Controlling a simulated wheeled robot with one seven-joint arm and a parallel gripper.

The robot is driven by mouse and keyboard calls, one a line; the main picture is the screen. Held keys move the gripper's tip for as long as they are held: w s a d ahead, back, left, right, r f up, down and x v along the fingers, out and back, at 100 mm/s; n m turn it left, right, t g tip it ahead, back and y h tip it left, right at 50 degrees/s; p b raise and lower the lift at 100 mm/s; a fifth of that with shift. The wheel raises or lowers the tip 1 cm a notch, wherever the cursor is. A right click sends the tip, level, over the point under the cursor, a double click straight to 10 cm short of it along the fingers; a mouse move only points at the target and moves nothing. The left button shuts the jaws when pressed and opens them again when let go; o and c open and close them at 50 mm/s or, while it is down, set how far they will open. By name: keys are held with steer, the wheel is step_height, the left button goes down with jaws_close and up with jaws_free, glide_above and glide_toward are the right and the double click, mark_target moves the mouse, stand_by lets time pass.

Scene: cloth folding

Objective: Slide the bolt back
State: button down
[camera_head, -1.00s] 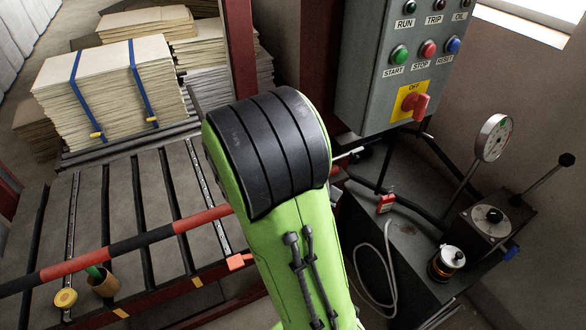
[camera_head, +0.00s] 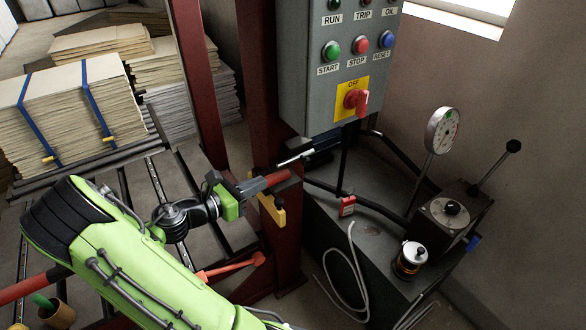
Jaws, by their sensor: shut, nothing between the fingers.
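A thin silver rod with a pale end (camera_head: 296,158), which looks like the bolt, sticks out at the dark red post (camera_head: 268,95), beside the grey control cabinet. A yellow piece (camera_head: 272,208) sits at the post under the bar's end. My gripper (camera_head: 246,187) is left of the post, close to the bar's end and lower left of the silver rod. It is shut and empty. Its fingertips are small and partly lost against the bar, so I cannot tell whether they touch it.
The control cabinet (camera_head: 315,70) has a red switch (camera_head: 356,99) marked OFF. A red padlock-like tag (camera_head: 347,206), a dial gauge (camera_head: 441,130) and a lever box (camera_head: 450,212) stand to the right. Strapped sheet stacks (camera_head: 70,110) lie at the left. A red lever (camera_head: 230,266) lies below my gripper.

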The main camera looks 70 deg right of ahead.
mark_target(304, 163)
steer(key=b+x, duration=0.3)
steer(key=x, duration=0.9)
steer(key=shift+s+d+f, duration=0.15)
steer(key=shift+s+d, duration=0.1)
steer(key=shift+d, duration=0.1)
steer(key=shift+s+d, duration=0.1)
steer(key=shift+s, duration=0.05)
steer(key=p+x, duration=0.2)
steer(key=x, duration=0.1)
steer(key=p+x, duration=0.2)
steer(key=shift+s+r, duration=0.35)
steer(key=shift+r, duration=0.2)
